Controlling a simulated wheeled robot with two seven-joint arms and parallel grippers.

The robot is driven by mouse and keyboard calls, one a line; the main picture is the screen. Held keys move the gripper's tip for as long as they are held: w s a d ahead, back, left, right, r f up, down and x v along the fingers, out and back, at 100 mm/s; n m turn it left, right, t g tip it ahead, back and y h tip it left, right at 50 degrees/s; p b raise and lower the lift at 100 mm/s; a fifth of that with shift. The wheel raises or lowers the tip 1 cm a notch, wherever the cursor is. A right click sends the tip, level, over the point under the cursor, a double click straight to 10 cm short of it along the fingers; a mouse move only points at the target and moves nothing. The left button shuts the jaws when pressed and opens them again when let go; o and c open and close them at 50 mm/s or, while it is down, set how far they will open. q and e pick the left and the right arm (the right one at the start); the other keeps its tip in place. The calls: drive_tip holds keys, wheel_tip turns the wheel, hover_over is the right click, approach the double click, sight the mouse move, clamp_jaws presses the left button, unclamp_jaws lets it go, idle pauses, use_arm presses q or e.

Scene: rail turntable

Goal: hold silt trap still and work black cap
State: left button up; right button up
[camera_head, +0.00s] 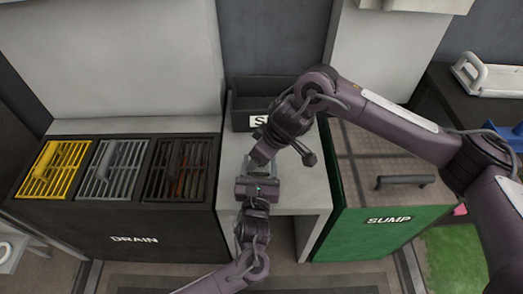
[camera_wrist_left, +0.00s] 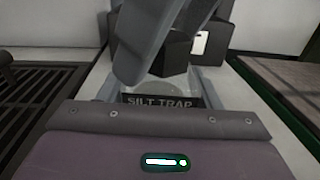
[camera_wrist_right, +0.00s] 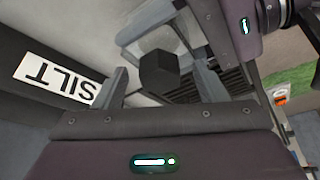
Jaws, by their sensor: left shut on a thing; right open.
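The silt trap (camera_wrist_left: 160,102), a pale body with a dark name plate, sits on the pale bench between the drain and sump units. In the head view the trap (camera_head: 262,170) is mostly hidden by my grippers. My left gripper (camera_head: 260,178) is shut on the trap from the front. The black cap (camera_wrist_right: 160,72), a dark block, shows in the right wrist view between the spread fingers of my right gripper (camera_wrist_right: 160,88). My right gripper (camera_head: 262,156) is open, above the trap; whether a finger touches the cap I cannot tell.
A dark bin (camera_head: 241,113) with a silt label stands behind the trap. The drain unit (camera_head: 120,232) with yellow, grey and rusty grates is at left. The green sump unit (camera_head: 370,238) with a handled lid is at right. My right arm crosses over the sump.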

drive_tip(key=shift+c, duration=0.2)
drive_tip(key=c, duration=1.2)
drive_tip(key=n+g, duration=0.1)
drive_tip(key=n, duration=0.2)
drive_tip(key=n+g, duration=0.1)
drive_tip(key=n, duration=0.2)
drive_tip(key=shift+w+y, duration=0.15)
drive_tip(key=shift+y, duration=0.25)
drive_tip(key=n+g, duration=0.1)
drive_tip(key=n, duration=0.2)
drive_tip(key=shift+w+n+g, duration=0.15)
drive_tip(key=shift+n+g, duration=0.15)
drive_tip(key=shift+n+g+h, duration=0.3)
drive_tip(key=shift+n+g, duration=0.2)
drive_tip(key=shift+n, duration=0.7)
